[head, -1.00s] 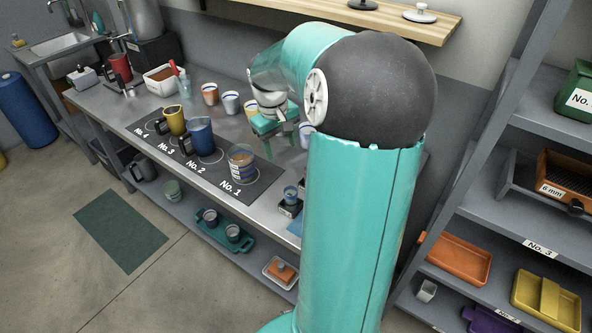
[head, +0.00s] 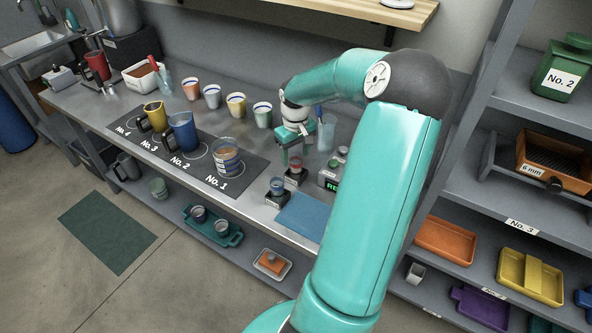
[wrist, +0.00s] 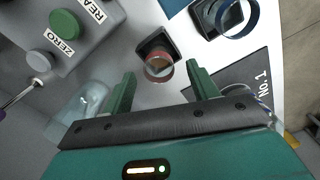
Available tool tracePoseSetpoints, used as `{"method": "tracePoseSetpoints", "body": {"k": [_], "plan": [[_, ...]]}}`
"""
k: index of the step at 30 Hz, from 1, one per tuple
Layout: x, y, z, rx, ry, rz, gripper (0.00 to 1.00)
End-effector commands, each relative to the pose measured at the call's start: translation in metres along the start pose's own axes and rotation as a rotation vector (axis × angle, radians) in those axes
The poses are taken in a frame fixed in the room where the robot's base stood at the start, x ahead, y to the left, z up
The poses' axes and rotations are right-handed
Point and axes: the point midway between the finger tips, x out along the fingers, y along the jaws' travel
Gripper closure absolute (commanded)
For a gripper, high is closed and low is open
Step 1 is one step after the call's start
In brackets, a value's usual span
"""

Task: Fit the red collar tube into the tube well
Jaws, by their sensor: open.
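The red collar tube (head: 297,167) stands upright in a small dark holder (head: 296,179) on the steel bench. In the wrist view, the red collar tube (wrist: 158,69) shows its ring end just past the fingertips, roughly centred between them, with its dark holder (wrist: 152,46) beside it. My gripper (head: 295,155) is open and empty above the tube, pointing down. In the wrist view, the fingers of my gripper (wrist: 160,82) lie on either side of the tube and apart from it. I cannot make out the tube well for certain.
A blue-collared tube (head: 277,184) in a second dark holder (head: 277,197) stands close by. A blue mat (head: 303,215) lies in front. Several cups (head: 236,104) line the bench's back.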

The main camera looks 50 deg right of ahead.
Motion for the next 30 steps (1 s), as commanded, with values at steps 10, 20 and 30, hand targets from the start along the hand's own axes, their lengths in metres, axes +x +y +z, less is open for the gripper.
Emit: {"method": "tracePoseSetpoints", "body": {"k": [10, 20, 30], "plan": [[0.043, 0.001, 0.000, 0.000, -0.002, -0.002, 0.41], [0.052, 0.001, 0.000, 0.000, -0.001, 0.002, 0.41], [0.052, 0.001, 0.000, -0.001, -0.001, 0.001, 0.90]]}}
